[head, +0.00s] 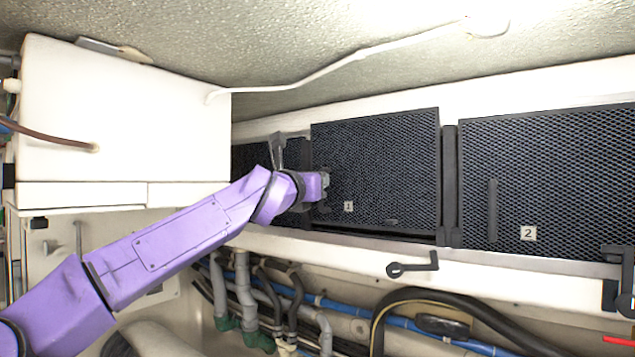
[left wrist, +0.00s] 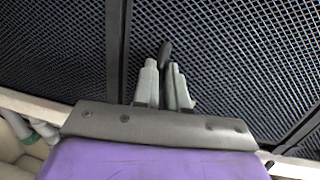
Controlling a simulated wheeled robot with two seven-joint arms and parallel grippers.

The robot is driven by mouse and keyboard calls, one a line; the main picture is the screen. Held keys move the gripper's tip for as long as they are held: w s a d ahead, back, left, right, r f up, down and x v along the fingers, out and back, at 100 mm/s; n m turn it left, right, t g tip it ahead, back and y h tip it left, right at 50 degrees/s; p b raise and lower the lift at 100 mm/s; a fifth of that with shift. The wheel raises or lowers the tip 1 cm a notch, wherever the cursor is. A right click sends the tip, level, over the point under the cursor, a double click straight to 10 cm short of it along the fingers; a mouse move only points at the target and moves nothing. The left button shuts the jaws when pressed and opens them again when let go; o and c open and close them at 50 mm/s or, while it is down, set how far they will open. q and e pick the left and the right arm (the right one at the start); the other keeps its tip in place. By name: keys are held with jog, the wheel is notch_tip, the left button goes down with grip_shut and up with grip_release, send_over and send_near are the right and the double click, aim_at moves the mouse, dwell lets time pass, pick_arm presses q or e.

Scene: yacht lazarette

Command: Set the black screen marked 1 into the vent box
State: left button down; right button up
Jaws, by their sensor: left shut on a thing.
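The black mesh screen marked 1 (head: 385,165) stands nearly upright at the vent box (head: 350,252), a long white-framed recess. A dark gap shows under its lower edge, and its top edge overlaps the white upper frame. I cannot tell how deep it sits. My left gripper (head: 325,186) is at the screen's left part, near the label. In the left wrist view the fingers (left wrist: 166,85) are shut on the dark handle (left wrist: 165,52), with the mesh (left wrist: 235,60) behind. My right gripper is not in view.
Screen 2 (head: 550,175) stands to the right, past a dark divider (head: 449,190). Black latches (head: 412,265) sit along the lower white frame. A white cabinet (head: 125,125) is close above my left arm. Hoses and pipes (head: 400,310) run below.

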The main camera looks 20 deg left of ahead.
pick_arm(q)
jog(key=shift+f+b, duration=1.2)
jog(key=shift+f, duration=0.1)
jog(key=c, duration=1.1)
grip_release()
jog(key=shift+s, duration=0.1)
